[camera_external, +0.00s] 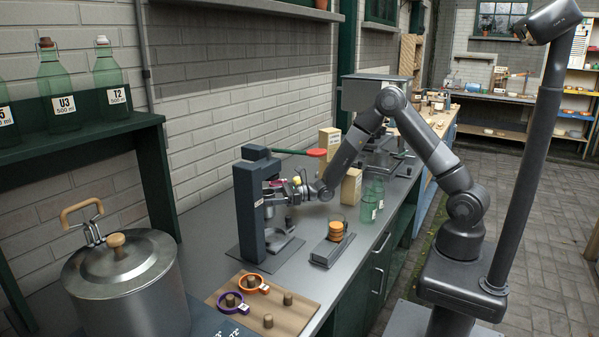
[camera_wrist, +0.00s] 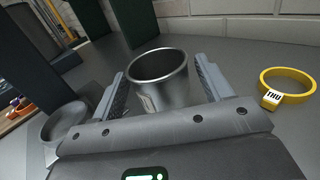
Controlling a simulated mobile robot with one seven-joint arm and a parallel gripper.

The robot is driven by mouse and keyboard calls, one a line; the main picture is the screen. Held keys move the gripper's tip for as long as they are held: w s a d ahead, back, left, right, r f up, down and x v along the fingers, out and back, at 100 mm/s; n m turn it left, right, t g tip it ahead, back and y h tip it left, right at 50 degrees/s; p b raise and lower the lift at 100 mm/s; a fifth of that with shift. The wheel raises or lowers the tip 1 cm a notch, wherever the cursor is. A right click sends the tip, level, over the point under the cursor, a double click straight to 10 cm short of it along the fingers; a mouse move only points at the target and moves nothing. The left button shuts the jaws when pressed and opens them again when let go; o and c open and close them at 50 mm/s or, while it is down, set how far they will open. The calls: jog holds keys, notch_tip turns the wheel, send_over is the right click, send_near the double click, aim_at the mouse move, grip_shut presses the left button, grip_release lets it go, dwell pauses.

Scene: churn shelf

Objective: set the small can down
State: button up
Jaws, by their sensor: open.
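The small can (camera_wrist: 158,82) is a plain metal cup with an open top. In the wrist view it stands between the two fingers of my gripper (camera_wrist: 160,72). The fingers are open, with a narrow gap beside the can's wall. The can's lower end is hidden behind my gripper's body, so its contact with the counter does not show. In the external view my gripper (camera_external: 276,191) is low beside the dark upright stand (camera_external: 249,205). The can cannot be made out clearly there.
A yellow ring tagged THU (camera_wrist: 288,97) lies right of the can. A grey round cup (camera_wrist: 65,124) is close on the left. A large pot (camera_external: 125,285) is at left.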

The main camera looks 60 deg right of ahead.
notch_tip(320, 180, up, 7)
jog(key=s+a+r+n+g+y, duration=0.2)
jog(key=s+r+n+g, duration=0.35)
jog(key=s+n, duration=0.4)
jog(key=s+d+r+n+g+h, duration=0.1)
jog(key=s+n+g+h, duration=0.1)
jog(key=s+n, duration=0.3)
jog(key=s+d+r+n+g+h, duration=0.2)
jog(key=s+n, duration=0.1)
jog(key=s, duration=0.5)
jog(key=s+d+n+t+h, duration=0.1)
jog(key=s+d+n+h, duration=0.3)
jog(key=s+d, duration=0.5)
jog(key=s+d+r+n+t+h, duration=0.1)
jog(key=s+d+n+h, duration=0.4)
jog(key=s+d, duration=0.3)
jog(key=d+h, duration=0.1)
jog(key=d, duration=0.2)
jog(key=shift+s+d+h, duration=0.35)
jog(key=shift+d+h, duration=0.05)
jog(key=shift+n, duration=0.25)
